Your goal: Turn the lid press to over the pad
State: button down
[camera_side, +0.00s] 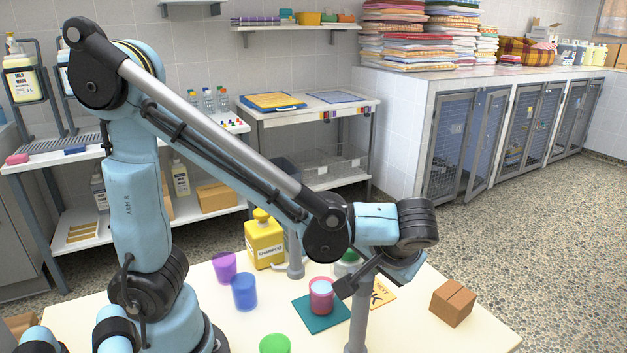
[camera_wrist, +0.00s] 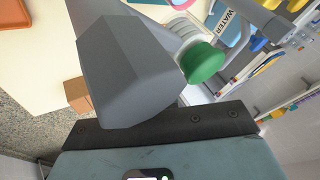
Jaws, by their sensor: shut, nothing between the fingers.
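A teal square pad (camera_side: 306,318) lies on the cream table, with a pink cup (camera_side: 321,298) with a pale blue top standing on it. A grey upright post (camera_side: 358,325) stands right of the pad, and a second grey post (camera_side: 295,258) stands behind it, left of my forearm. I cannot tell which post belongs to the lid press; its arm and head are not clearly seen. My gripper (camera_side: 344,288) is shut and empty, low near the top of the front post; I cannot tell whether they touch. In the wrist view its dark grey fingers (camera_wrist: 130,75) block much of the picture.
A yellow shampoo bottle (camera_side: 265,243), purple cup (camera_side: 224,267), blue cup (camera_side: 244,291) and green round object (camera_side: 274,344) stand left. A green-topped container (camera_wrist: 205,62) is close behind my gripper. A cardboard box (camera_side: 452,303) stands right; the table between it and the front post is mostly clear.

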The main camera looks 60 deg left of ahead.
aim_at(350, 264)
jog(key=shift+s+a+n+g, duration=0.6)
jog(key=shift+n+g, duration=0.1)
jog(key=shift+n, duration=0.4)
jog(key=shift+s+a+n+g+y, duration=0.35)
jog(key=shift+s+n+g, duration=0.35)
jog(key=shift+n, duration=0.4)
jog(key=shift+a, duration=0.1)
jog(key=w+d+r, duration=0.3)
jog(key=d+r, duration=0.5)
jog(key=d, duration=0.1)
jog(key=shift+w, duration=0.2)
